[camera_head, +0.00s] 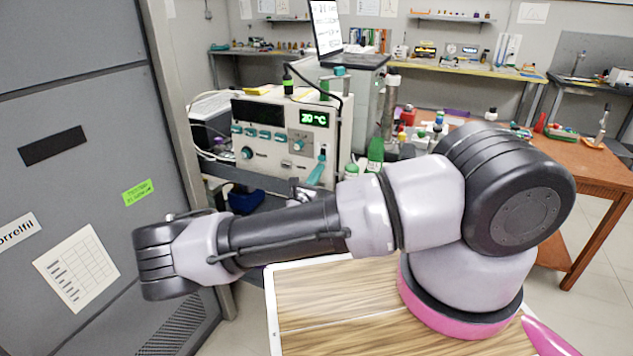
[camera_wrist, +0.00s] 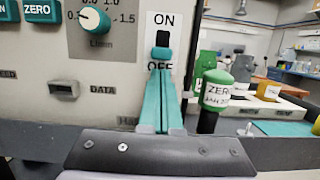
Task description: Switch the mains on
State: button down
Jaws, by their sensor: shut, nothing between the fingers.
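The mains switch (camera_wrist: 162,47) is a small dark and teal control on a white plate marked ON above and OFF below, in the upper middle of the wrist view. In the head view my gripper (camera_head: 318,168) is at the right side of the front of the cream instrument (camera_head: 270,160), whose green display (camera_head: 314,118) is lit.
In the head view a green bottle (camera_head: 375,155) stands right of the instrument, and a grey cabinet (camera_head: 75,150) fills the left.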

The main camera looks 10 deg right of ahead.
jog(key=shift+r, duration=0.25)
jog(key=shift+r, duration=1.4)
send_near(321, 158)
notch_tip(321, 158, down, 5)
jog(key=s+a, duration=0.1)
jog(key=shift+s+a+r, duration=0.15)
jog(key=shift+s+r, duration=0.05)
